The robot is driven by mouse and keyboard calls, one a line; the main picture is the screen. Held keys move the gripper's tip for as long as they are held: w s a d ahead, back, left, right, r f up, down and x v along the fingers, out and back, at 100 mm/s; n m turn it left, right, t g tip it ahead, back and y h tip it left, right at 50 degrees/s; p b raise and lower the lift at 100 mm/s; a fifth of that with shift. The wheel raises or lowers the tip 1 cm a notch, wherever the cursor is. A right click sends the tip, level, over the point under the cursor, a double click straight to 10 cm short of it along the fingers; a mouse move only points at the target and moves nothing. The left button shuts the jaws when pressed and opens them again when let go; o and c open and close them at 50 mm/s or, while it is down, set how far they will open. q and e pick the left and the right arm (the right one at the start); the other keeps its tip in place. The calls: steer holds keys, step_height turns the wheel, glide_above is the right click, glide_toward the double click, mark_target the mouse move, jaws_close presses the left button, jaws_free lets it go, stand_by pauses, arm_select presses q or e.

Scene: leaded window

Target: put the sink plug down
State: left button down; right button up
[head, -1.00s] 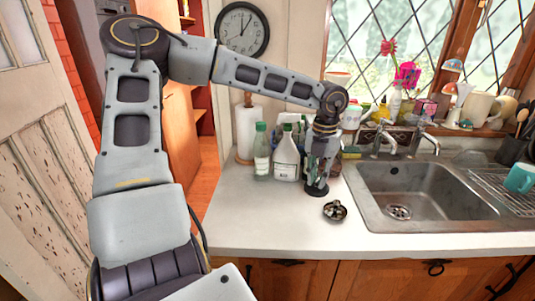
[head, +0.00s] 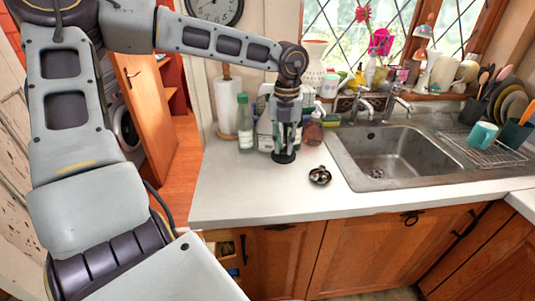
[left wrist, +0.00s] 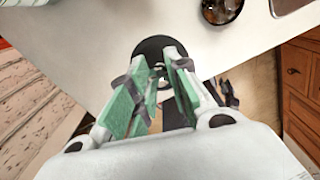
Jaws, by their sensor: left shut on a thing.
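The sink plug (head: 284,157) is a flat black disc at the tips of my left gripper (head: 285,142). It sits over the white worktop (head: 235,195), left of the sink, and I cannot tell whether it touches the surface. In the left wrist view the round black plug (left wrist: 150,47) shows just beyond the green-padded fingers of my left gripper (left wrist: 160,68), which are closed on its middle. My right gripper is not in view.
A small dark dish (head: 320,175) lies just right of the plug. The steel sink (head: 395,150) is further right. A green-capped bottle (head: 244,122) and other bottles stand behind the gripper. The worktop's front left is clear.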

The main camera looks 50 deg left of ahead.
mark_target(284, 153)
arm_select(q)
steer(key=shift+f, duration=0.1)
step_height(284, 153, down, 5)
steer(key=shift+r, duration=0.1)
steer(key=shift+f, duration=0.55)
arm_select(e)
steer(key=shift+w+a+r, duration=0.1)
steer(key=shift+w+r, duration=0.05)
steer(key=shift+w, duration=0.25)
arm_select(q)
steer(key=shift+f, duration=0.1)
steer(key=shift+f, duration=1.85)
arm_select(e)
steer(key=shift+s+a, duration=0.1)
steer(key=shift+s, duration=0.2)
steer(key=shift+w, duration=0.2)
